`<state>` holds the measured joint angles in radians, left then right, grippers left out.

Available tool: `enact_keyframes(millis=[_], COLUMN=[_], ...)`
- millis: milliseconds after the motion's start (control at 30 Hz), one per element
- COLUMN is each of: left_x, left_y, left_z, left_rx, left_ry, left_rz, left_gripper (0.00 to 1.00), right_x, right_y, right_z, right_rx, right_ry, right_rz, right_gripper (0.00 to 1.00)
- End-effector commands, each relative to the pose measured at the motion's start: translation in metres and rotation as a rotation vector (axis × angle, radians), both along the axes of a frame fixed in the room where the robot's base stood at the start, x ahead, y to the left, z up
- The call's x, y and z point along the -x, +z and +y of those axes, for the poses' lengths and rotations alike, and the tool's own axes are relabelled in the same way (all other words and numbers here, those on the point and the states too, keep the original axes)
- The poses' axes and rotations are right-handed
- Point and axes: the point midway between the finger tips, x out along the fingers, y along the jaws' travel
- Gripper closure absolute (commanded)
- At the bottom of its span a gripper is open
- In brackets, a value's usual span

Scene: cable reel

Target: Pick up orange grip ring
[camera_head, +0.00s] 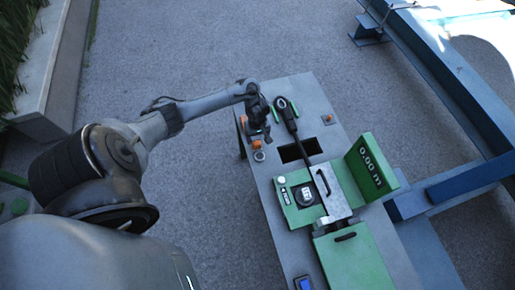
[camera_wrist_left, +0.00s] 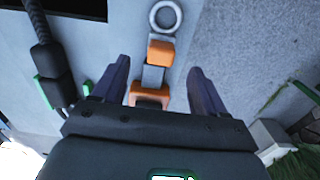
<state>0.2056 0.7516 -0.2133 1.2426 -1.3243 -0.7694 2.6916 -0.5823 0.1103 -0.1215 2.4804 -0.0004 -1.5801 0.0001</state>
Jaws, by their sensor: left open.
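An orange piece (camera_wrist_left: 160,52) lies near a grey block (camera_wrist_left: 152,75), with a second orange, loop-like piece (camera_wrist_left: 149,97) behind it, between my fingers in the left wrist view. I cannot tell for certain which of them is the grip ring. In the head view, orange parts show at the bench's left edge, one (camera_head: 256,144) below my gripper and one (camera_head: 243,119) beside it. My left gripper (camera_head: 258,130) is open above them; its two fingers (camera_wrist_left: 160,85) stand apart on either side, and nothing is seen clamped. The right gripper is out of view.
A pale round ring (camera_wrist_left: 165,17) lies beyond the orange pieces. A black cable (camera_head: 290,122) with a thick sleeve runs past a dark opening (camera_head: 299,150) in the bench. A green display panel (camera_head: 371,167) and green cable unit (camera_head: 301,198) stand on the grey bench (camera_head: 280,240).

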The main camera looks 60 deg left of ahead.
Motion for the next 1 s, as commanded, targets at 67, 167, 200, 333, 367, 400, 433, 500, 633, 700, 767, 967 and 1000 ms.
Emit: enact_keyframes(millis=[67, 167, 200, 333, 367, 400, 433, 500, 633, 700, 767, 967, 1000], left_x=[0.000, 0.000, 0.000, 0.002, 0.002, 0.003, 0.003, 0.005, 0.004, 0.005, 0.005, 0.004, 0.004], left_y=[-0.010, -0.015, -0.016, -0.025, -0.029, -0.034, -0.038, -0.048, -0.062, -0.066, -0.068, -0.068, -0.068], left_z=[0.000, 0.000, -0.001, -0.002, -0.003, -0.004, -0.004, -0.006, -0.006, -0.006, -0.006, -0.006, -0.006], left_rx=[0.001, 0.000, 0.000, 0.000, 0.000, 0.001, 0.000, 0.000, 0.000, -0.001, -0.001, -0.001, -0.001], left_ry=[0.002, 0.000, 0.000, 0.001, 0.000, 0.000, 0.000, 0.000, 0.001, 0.000, 0.000, 0.000, 0.000], left_rz=[0.001, 0.000, 0.000, 0.001, 0.002, 0.002, 0.001, 0.002, 0.000, 0.000, 0.000, 0.000, 0.000], left_gripper=[0.28, 0.28, 0.28, 0.28, 0.28, 0.28, 0.28, 0.28, 0.28, 0.28, 0.28, 0.28, 0.28], right_x=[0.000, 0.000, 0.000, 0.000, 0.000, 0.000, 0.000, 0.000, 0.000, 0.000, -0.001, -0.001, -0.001], right_y=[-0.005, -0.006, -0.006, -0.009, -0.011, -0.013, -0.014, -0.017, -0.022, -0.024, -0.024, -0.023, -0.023], right_z=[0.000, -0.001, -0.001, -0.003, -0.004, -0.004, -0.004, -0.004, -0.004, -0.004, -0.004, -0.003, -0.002], right_rx=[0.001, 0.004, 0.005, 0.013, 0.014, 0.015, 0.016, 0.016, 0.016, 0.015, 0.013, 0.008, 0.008], right_ry=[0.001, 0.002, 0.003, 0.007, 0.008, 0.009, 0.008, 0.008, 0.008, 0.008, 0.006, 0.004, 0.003], right_rz=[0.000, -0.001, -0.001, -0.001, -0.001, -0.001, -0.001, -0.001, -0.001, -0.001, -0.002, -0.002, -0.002], right_gripper=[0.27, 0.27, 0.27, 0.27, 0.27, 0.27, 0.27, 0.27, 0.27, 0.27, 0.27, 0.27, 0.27])
